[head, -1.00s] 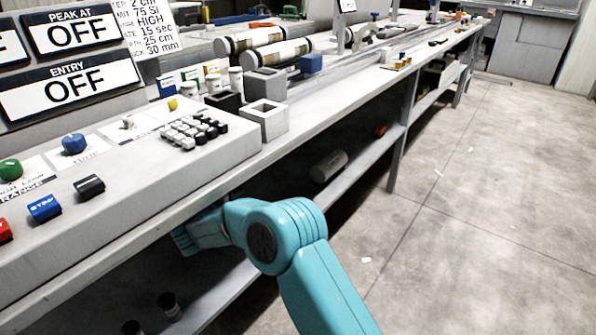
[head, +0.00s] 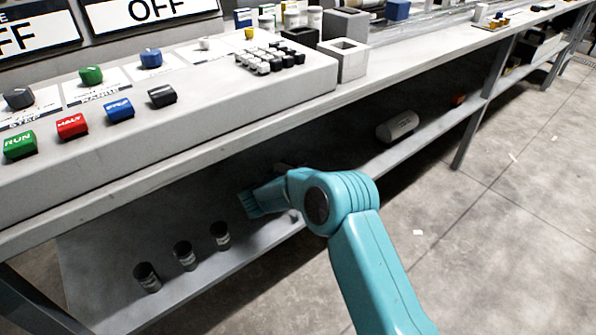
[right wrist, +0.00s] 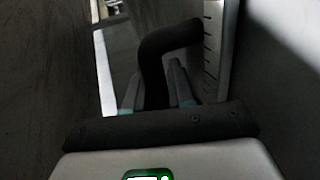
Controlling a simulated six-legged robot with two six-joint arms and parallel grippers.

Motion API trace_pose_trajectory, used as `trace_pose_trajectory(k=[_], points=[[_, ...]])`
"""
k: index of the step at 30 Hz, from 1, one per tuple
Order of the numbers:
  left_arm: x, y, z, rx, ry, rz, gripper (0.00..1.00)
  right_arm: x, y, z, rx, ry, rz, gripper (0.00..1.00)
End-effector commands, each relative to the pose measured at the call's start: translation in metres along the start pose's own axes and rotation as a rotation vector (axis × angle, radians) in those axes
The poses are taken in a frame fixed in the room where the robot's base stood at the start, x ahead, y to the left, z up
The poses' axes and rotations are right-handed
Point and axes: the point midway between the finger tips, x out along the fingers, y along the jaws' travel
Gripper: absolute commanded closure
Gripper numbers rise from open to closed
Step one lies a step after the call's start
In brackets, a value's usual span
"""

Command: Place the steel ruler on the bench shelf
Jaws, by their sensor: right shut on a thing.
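The steel ruler (right wrist: 212,45) shows in the right wrist view as a pale strip with dark tick marks, at the upper right. A dark curved piece (right wrist: 160,50) stands between my right fingers and reaches up to the ruler's face. My right gripper (right wrist: 155,95) is shut on this piece, which looks like the ruler's handle. In the head view my right gripper (head: 250,204) is below the bench top, above the bench shelf (head: 215,275). The ruler cannot be made out there. My left gripper is not in view.
Several dark cans (head: 183,255) stand on the left part of the shelf. A pale cylinder (head: 397,127) lies farther right on it. The bench top edge (head: 200,158) overhangs my gripper. Shelf room shows between the cans and the cylinder.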

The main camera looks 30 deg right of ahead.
Motion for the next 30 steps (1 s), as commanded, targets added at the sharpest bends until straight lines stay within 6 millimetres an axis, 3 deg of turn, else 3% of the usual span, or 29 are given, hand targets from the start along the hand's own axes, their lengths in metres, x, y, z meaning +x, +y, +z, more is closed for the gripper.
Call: trace_pose_trajectory(k=[4,5,6,7,20,23,30], points=[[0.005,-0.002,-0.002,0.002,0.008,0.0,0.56,0.0,-0.003,0.0,0.001,0.001,0.002,1.0],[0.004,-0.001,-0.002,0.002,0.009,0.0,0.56,0.0,-0.003,0.0,0.0,0.0,0.0,0.7],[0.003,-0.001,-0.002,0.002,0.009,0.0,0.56,0.0,-0.003,0.0,0.0,0.0,0.0,0.57],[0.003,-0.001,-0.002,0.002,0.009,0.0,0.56,0.0,-0.003,0.0,-0.001,0.0,0.0,0.51],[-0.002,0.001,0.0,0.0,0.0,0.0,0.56,-0.001,0.001,0.0,-0.002,0.001,-0.003,0.51],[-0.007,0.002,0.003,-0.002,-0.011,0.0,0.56,-0.015,0.001,-0.001,-0.005,0.004,-0.005,0.51],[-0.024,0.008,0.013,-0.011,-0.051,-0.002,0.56,-0.073,0.003,-0.002,-0.003,0.005,-0.002,0.51]])
